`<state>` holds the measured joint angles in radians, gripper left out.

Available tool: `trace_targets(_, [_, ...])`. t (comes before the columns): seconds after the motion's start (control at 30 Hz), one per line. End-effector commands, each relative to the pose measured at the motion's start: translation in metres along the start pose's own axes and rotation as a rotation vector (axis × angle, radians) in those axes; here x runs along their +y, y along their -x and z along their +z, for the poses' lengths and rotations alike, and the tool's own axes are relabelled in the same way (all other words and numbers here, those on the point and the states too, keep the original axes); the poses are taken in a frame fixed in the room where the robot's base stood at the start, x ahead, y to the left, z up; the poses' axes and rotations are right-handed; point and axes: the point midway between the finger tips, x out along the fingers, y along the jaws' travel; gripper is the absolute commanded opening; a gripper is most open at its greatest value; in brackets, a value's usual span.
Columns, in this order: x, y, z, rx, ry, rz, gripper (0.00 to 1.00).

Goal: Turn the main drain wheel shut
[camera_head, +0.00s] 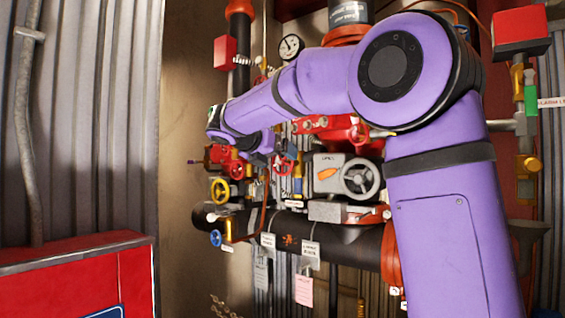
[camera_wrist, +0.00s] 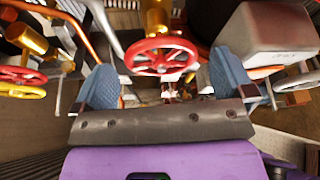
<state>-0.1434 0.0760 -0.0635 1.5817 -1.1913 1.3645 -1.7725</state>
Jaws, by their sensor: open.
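A red handwheel (camera_wrist: 162,55) with spokes sits on a brass stem, straight ahead of my gripper (camera_wrist: 166,84) in the wrist view. The two blue-padded fingers are apart, one on each side of the wheel and nearer the camera. I see no finger closed on its rim. In the head view a red wheel (camera_head: 283,168) shows just right of my gripper (camera_head: 262,158), whose fingers are small and partly hidden there. I cannot read any label that names the main drain wheel.
A grey box (camera_head: 330,172) with a grey handwheel (camera_head: 361,178) stands right of the gripper. A yellow wheel (camera_head: 219,190) and a blue wheel (camera_head: 215,239) are lower left. A thick black pipe (camera_head: 340,242) with hanging tags runs below. A red cabinet (camera_head: 80,262) fills the lower left.

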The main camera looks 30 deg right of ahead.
Motion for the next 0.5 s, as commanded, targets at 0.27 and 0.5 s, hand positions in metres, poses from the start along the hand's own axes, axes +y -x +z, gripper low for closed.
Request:
trace_targets(0.27, [0.0,-0.028,-0.001,0.001,0.0,-0.001,1.0])
trace_targets(0.5, [0.0,-0.031,-0.001,0.001,0.0,0.0,1.0])
